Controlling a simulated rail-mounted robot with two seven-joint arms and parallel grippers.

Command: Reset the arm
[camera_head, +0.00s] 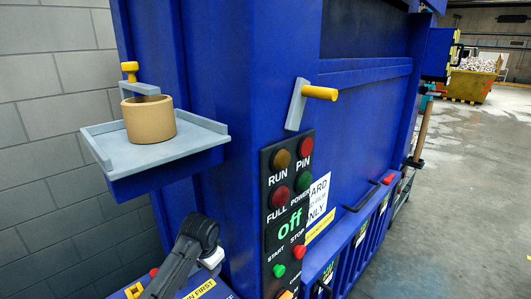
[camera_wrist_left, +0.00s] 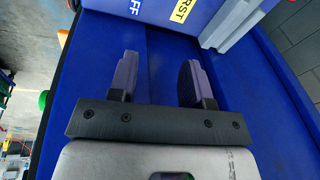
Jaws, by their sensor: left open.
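In the left wrist view my left gripper (camera_wrist_left: 157,75) is open, with its two dark purple-grey fingers spread apart and nothing between them. A blue panel surface lies behind the fingers; I cannot tell how far away it is. In the head view a dark grey and black part of my arm (camera_head: 190,250) shows at the bottom, in front of the blue machine (camera_head: 240,110) and left of its control panel (camera_head: 270,220). The fingertips are not clear there. My right gripper is in neither view.
A grey-topped shelf (camera_head: 185,145) with a tan roll (camera_head: 148,120) juts from the machine's left side. A yellow-handled grey lever (camera_head: 305,98) sticks out above the panel's red and green buttons. Open floor (camera_head: 465,190) lies to the right; a block wall (camera_head: 50,130) stands left.

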